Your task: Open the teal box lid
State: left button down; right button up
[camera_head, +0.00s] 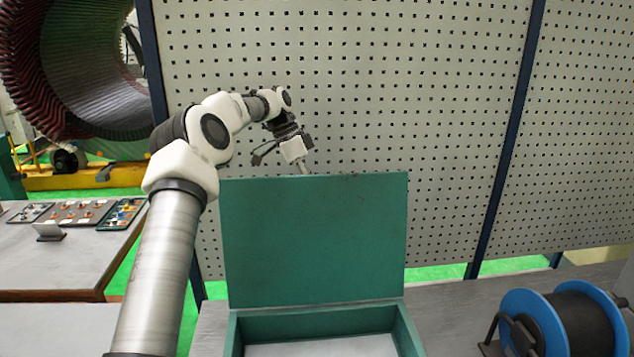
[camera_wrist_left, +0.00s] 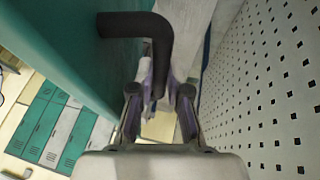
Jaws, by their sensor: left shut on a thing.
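The teal box (camera_head: 413,335) stands on the bench at the bottom centre of the head view. Its lid (camera_head: 315,240) stands up, roughly vertical, at the back of the box, so the box is open. My left gripper (camera_head: 303,168) is at the lid's top edge, reaching from behind it. In the left wrist view, a black bent handle (camera_wrist_left: 135,25) projects from the teal lid (camera_wrist_left: 70,50), and my left gripper (camera_wrist_left: 160,105) is shut on it. The handle is hidden by the lid in the head view. My right gripper is not in view.
A perforated panel (camera_head: 400,80) stands close behind the lid. A blue spool (camera_head: 525,305) sits on the bench at right. A side table (camera_head: 60,265) at left carries trays of small parts (camera_head: 122,214). The box inside (camera_head: 320,347) shows a bare pale floor.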

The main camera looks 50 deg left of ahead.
pick_arm(q)
jog(key=shift+s+f, duration=0.1)
jog(key=shift+f, duration=0.5)
jog(key=c, duration=1.4)
grip_release()
jog(key=shift+o, duration=1.3)
jog(key=shift+w+a+f, duration=0.15)
jog(key=shift+w+a, duration=0.1)
jog(key=shift+w, duration=0.05)
jog(key=shift+w+a+r, duration=0.15)
jog(key=shift+w+r, duration=0.05)
jog(key=shift+w, duration=0.05)
jog(key=shift+a, duration=0.1)
